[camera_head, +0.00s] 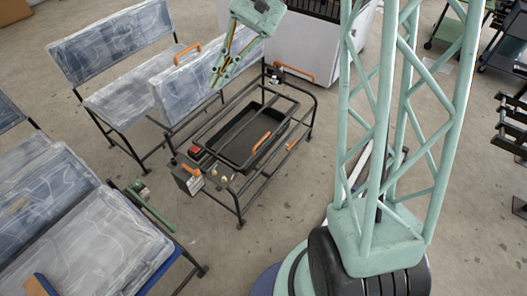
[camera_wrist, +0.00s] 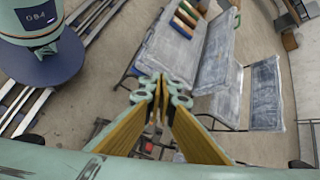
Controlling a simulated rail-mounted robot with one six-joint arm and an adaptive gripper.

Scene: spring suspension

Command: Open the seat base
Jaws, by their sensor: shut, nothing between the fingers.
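The seat base (camera_head: 311,100) is a dark metal frame on legs in the head view, with a black tray (camera_head: 236,133) inside and an orange handle (camera_head: 261,142) over it. A plastic-wrapped pad (camera_head: 178,87) with an orange handle (camera_head: 187,53) on its top edge stands raised along the frame's left side. I cannot tell whether it is hinged there. My gripper (camera_head: 215,87) is shut and empty, pointing down just right of this pad and above the frame's back left part. Its fingers meet in the wrist view (camera_wrist: 160,82).
A wrapped bench (camera_head: 112,40) stands behind at the left, and more wrapped seats (camera_head: 90,235) fill the lower left. A white cabinet (camera_head: 290,50) stands behind the frame. A red part (camera_head: 195,151) sits on the frame's left end. Bare floor lies in front of the frame.

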